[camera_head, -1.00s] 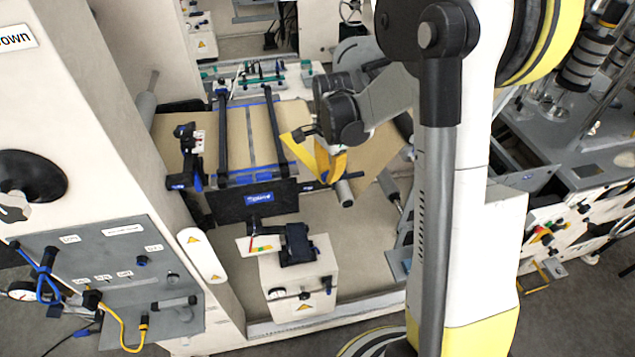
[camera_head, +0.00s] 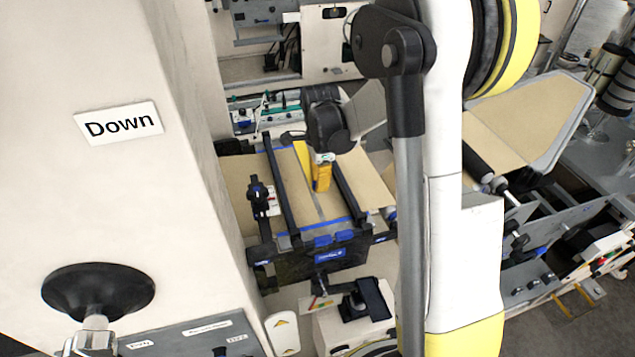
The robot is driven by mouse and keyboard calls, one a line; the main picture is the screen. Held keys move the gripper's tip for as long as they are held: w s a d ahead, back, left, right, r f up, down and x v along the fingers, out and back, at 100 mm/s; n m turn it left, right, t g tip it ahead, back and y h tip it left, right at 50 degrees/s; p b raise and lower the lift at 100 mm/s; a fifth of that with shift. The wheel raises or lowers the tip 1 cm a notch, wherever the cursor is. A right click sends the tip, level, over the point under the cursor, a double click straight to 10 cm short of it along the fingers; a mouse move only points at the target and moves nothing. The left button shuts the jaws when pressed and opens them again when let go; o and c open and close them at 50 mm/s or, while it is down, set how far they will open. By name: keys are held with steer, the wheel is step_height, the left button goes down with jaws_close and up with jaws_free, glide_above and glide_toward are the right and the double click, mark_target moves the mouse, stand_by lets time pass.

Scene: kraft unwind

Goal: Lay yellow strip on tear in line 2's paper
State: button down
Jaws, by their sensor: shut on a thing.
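Brown kraft paper (camera_head: 290,188) lies on a flat bed between two dark bars, with blue bands at its near and far ends. A thin grey line runs along the paper. I cannot make out a tear. My gripper (camera_head: 321,184), with yellow fingers, hangs over the bed between the bars, pointing down. It is shut on the yellow strip (camera_head: 303,156), which sticks out on the left of the fingers. I cannot tell whether the strip touches the paper. The wrist and fingers hide part of the paper.
The left bar (camera_head: 281,185) and right bar (camera_head: 349,190) flank the gripper closely. A black plate (camera_head: 318,260) crosses the near end of the bed. A large cream cabinet marked "Down" (camera_head: 118,123) fills the left. Another paper web (camera_head: 520,125) lies at right.

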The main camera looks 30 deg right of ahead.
mark_target(319, 206)
steer(key=shift+f, duration=0.15)
steer(key=shift+s+d+f+b, duration=0.15)
steer(key=shift+f+b, duration=1.3)
steer(key=shift+f, duration=1.15)
steer(key=shift+f+b, duration=0.6)
steer(key=shift+b, duration=0.05)
steer(key=shift+f+b, duration=0.25)
steer(key=shift+b, duration=0.1)
steer(key=c, duration=1.4)
jaws_free()
steer(key=shift+r, duration=0.15)
